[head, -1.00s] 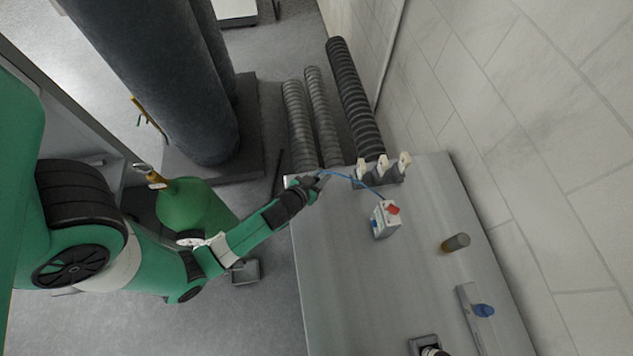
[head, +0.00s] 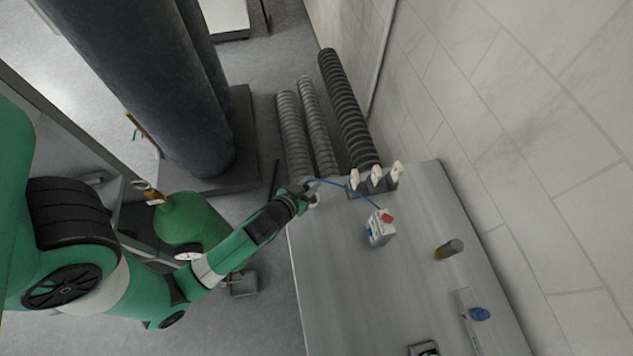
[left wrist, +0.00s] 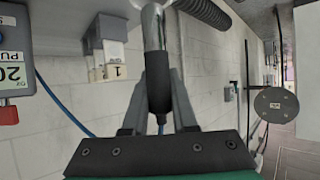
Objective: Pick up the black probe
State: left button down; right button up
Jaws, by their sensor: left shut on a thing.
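My left gripper (head: 305,193) is at the table's far left corner in the head view. In the left wrist view my left gripper (left wrist: 158,68) is shut on the black probe (left wrist: 158,92), which has a black handle and a silver shaft. A blue cable (head: 336,183) runs from the gripper to a white meter box with a red part (head: 380,228). The box also shows at the left of the left wrist view (left wrist: 14,52). The probe itself is too small to make out clearly in the head view. My right gripper is not in view.
Several white-topped holders (head: 375,178) stand at the table's far edge, close to the left gripper. A small cylinder (head: 449,249) and a blue knob (head: 480,314) are farther right. The middle of the grey table (head: 335,270) is clear. The tiled wall (head: 540,150) bounds the right side.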

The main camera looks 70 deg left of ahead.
aim_at(306, 186)
pick_arm(q)
jog(key=s+r, duration=0.1)
jog(key=s+d+r, duration=0.1)
jog(key=r, duration=0.1)
jog(key=shift+d+p, duration=0.15)
jog(key=shift+p, duration=0.15)
jog(key=s+b+v, duration=0.1)
jog(key=v, duration=0.9)
jog(key=shift+a+f, duration=0.3)
